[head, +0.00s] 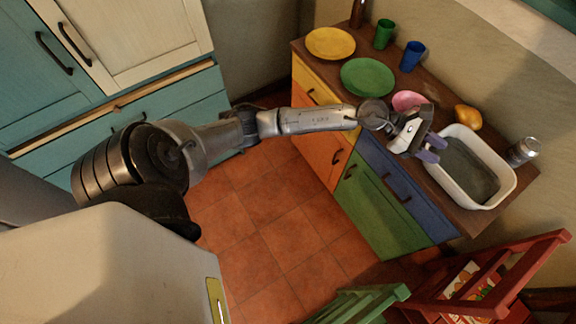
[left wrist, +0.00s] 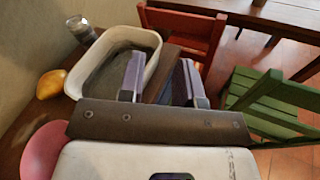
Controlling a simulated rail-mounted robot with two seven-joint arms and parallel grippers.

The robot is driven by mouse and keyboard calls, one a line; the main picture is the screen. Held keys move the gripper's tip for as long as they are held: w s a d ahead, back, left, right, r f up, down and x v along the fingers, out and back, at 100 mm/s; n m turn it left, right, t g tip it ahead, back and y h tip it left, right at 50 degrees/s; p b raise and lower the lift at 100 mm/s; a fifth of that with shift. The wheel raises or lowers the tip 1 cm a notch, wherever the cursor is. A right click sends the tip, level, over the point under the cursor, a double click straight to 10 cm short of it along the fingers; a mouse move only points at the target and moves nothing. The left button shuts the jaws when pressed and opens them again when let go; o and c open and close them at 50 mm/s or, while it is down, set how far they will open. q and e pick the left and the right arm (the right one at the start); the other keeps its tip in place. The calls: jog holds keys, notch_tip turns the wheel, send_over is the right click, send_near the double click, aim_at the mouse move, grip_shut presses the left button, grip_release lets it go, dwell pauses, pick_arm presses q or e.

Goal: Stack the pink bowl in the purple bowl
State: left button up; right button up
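The pink bowl (head: 408,100) sits on the wooden counter, behind my left gripper, which partly covers it. It also shows at the lower left edge of the left wrist view (left wrist: 42,152), beside the gripper body. My left gripper (head: 432,149) hangs over the counter's front edge, at the left end of the white basin. Its two lavender fingers are apart with nothing between them, as the left wrist view (left wrist: 163,78) shows. I cannot make out a purple bowl in either view. My right gripper is not in view.
The white basin (head: 505,190) is right of the gripper. A yellow-orange fruit-like item (head: 467,117) and a glass jar (head: 522,151) stand near it. Green (head: 367,77) and yellow (head: 330,43) plates and green (head: 384,34) and blue (head: 412,56) cups are farther left. Red (head: 490,285) and green chairs stand in front.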

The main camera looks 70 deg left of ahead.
pick_arm(q)
jog(key=s+d+r+n+t+y, duration=0.1)
jog(key=s+n+t+y, duration=0.15)
jog(key=n+t, duration=0.45)
jog(key=s+n+t+y, duration=0.1)
jog(key=s+n+t, duration=0.15)
jog(key=n, duration=0.85)
jog(key=s+a+f+n+g+y, duration=0.25)
jog(key=s+f+n+y, duration=0.35)
jog(key=n, duration=0.5)
jog(key=s+a+f+n+g+y, duration=0.2)
jog(key=s+f+n+g+y, duration=0.3)
jog(key=n, duration=0.5)
jog(key=s+d+f+n+g+h, duration=0.1)
jog(key=s+f+n+g, duration=0.3)
jog(key=s, duration=0.6)
jog(key=s+d+f+n+g+h, duration=0.1)
jog(key=s+d+f+n+g, duration=0.3)
jog(key=s, duration=0.6)
jog(key=shift+f+g+h, duration=0.35)
jog(key=shift+f+g, duration=0.1)
jog(key=shift+g, duration=0.15)
